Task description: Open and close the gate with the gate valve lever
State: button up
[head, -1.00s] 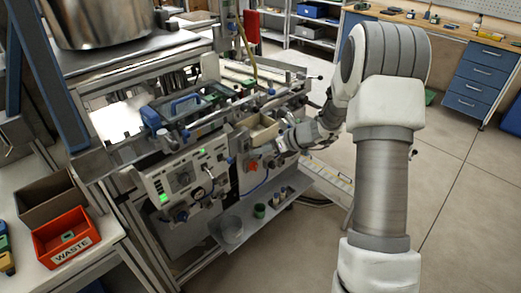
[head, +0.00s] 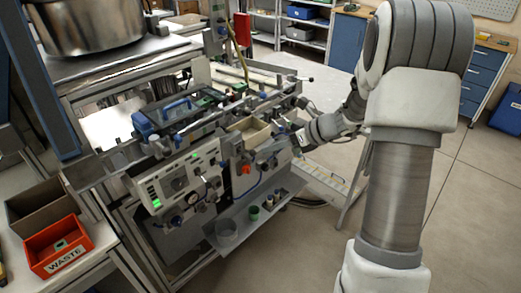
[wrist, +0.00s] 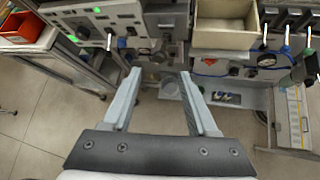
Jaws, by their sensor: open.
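The machine's grey control panel (head: 178,178) carries dials, knobs and a lit green display. My gripper (wrist: 160,76) is open and empty in the wrist view, its two pale fingers apart and pointing at the machine's front. In the head view my gripper (head: 297,139) is at the machine's right front side, beside the cream bin, its fingers hard to make out. Several small levers with pale handles, one of them this lever (wrist: 286,38), stand right of the bin in the wrist view, clear of my fingers. I cannot tell which one is the gate valve lever.
The cream open bin (wrist: 226,36) sticks out from the machine front. A red waste bin (head: 58,248) is at the left. Bare floor lies to the right.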

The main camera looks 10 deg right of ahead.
jog(key=v, duration=0.8)
jog(key=s+a+r+n+g+h, duration=0.25)
jog(key=s+a+r+n, duration=0.45)
jog(key=s+a+n, duration=0.5)
jog(key=s+d+r+n+t+h, duration=0.1)
jog(key=s+n+h, duration=0.4)
jog(key=s+n, duration=0.8)
notch_tip(320, 180, up, 2)
jog(key=d+n, duration=0.1)
jog(key=n, duration=0.3)
jog(key=shift+s, duration=0.2)
jog(key=shift+r+t+h, duration=0.1)
jog(key=shift+t+h, duration=0.15)
